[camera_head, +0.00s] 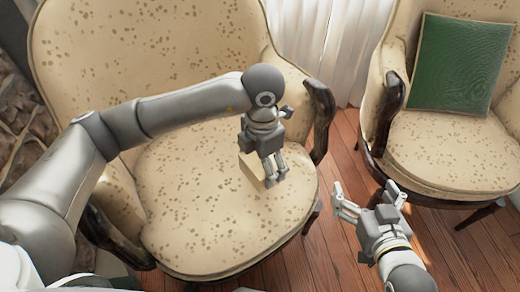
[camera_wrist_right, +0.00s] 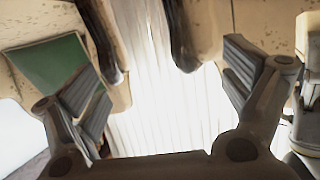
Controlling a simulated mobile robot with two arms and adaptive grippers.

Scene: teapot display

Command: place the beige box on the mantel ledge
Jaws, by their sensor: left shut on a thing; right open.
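The beige box (camera_head: 252,171) is in the head view, just above or on the seat of the left armchair; I cannot tell whether it touches the seat. My left gripper (camera_head: 272,180) is shut on it, fingers pointing down, and partly hides it. My right gripper (camera_head: 367,203) is open and empty, over the wooden floor between the two armchairs. Its spread fingers also show in the right wrist view (camera_wrist_right: 165,90), with nothing between them. I see no mantel ledge clearly in either view.
A spotted beige armchair (camera_head: 190,215) with dark wooden arms fills the left and middle. A second armchair (camera_head: 440,155) with a green cushion (camera_head: 461,65) stands at the right. A white curtain (camera_head: 325,40) hangs behind. Rough stonework (camera_head: 22,115) shows at the far left.

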